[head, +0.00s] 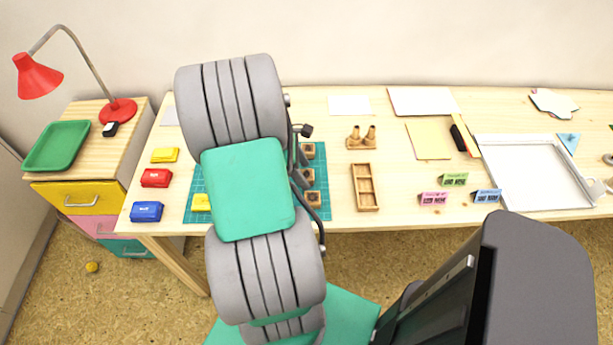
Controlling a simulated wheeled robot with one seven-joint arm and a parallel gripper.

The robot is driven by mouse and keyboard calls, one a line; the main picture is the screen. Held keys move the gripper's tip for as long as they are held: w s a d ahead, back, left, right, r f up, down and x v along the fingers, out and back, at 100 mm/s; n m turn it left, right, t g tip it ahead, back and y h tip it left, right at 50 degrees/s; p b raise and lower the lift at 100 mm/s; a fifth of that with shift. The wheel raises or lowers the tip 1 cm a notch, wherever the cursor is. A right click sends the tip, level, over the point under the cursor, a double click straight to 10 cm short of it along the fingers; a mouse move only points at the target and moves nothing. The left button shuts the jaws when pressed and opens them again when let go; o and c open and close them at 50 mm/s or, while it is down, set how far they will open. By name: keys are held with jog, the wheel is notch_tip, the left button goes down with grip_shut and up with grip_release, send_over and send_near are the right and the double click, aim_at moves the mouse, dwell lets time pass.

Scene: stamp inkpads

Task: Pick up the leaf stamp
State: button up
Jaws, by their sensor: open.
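I cannot tell which thing is the leaf stamp; no leaf mark is readable. My gripper (302,171) shows only as a dark sliver beside the blocks, mostly hidden behind my arm. It is open; I cannot tell whether it touches a block.
Yellow, red and blue inkpads (155,178) line the left side. An empty wooden divided tray (366,187) stands right of the mat.

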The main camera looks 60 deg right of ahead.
jog(key=shift+s+d+f, duration=0.1)
jog(key=shift+d+f, duration=0.05)
jog(key=shift+f, duration=0.4)
jog(key=shift+c, duration=0.4)
grip_shut()
